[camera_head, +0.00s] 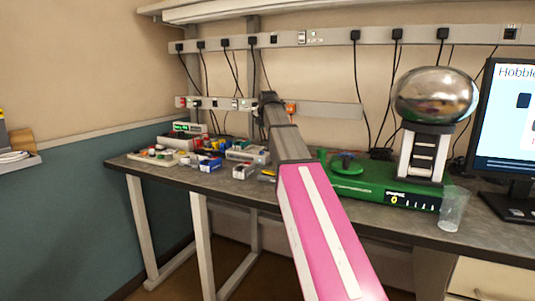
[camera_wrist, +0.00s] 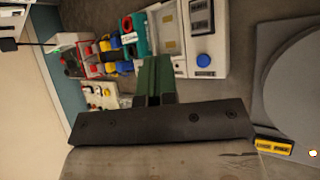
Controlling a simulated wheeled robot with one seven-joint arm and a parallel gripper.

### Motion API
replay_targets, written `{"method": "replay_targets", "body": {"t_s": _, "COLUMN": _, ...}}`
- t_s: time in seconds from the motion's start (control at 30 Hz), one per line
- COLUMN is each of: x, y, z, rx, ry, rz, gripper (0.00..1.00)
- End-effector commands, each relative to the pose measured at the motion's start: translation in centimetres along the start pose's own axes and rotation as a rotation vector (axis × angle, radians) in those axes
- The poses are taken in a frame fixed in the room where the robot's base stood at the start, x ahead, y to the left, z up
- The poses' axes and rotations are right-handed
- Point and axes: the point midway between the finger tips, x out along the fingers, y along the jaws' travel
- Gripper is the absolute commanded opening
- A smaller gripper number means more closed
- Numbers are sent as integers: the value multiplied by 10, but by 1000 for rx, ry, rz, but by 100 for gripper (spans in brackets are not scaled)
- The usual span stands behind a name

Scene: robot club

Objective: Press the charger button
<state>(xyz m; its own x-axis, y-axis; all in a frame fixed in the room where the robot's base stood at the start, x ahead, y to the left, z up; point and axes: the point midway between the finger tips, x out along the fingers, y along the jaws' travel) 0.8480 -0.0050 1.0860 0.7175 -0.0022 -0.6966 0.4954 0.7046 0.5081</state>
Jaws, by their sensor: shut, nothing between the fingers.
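A pale grey box with a round blue button (camera_wrist: 203,60) and a dark panel stands at the top of the wrist view. I take it for the charger, but its label is not readable. It seems to match the grey box (camera_head: 247,153) on the bench in the head view, where the button cannot be made out. My gripper (camera_wrist: 156,62) shows in the wrist view as a dark bar with green fingers, shut and empty. The fingers appear left of the blue button in that picture, apart from it. In the head view my arm hides most of the gripper.
Coloured small parts and boxes (camera_wrist: 112,45) crowd the bench beside the grey box. A green base with a silver sphere (camera_head: 436,95) stands right of my arm, with a clear cup (camera_head: 453,210) near it. A monitor (camera_head: 510,120) is far right. Cables hang from wall sockets.

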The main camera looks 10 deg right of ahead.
Motion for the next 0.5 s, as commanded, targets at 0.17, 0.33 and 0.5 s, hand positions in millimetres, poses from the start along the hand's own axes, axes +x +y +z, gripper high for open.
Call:
{"method": "replay_targets", "body": {"t_s": 0.17, "x": 1, "y": -2, "z": -1, "rx": 0, "ry": 0, "rz": -1, "gripper": 0}}
{"method": "replay_targets", "body": {"t_s": 0.33, "x": 10, "y": -9, "z": -8, "rx": 0, "ry": 1, "rz": -3, "gripper": 0}}
{"method": "replay_targets", "body": {"t_s": 0.5, "x": 24, "y": -19, "z": -19, "rx": 0, "ry": 0, "rz": -2, "gripper": 0}}
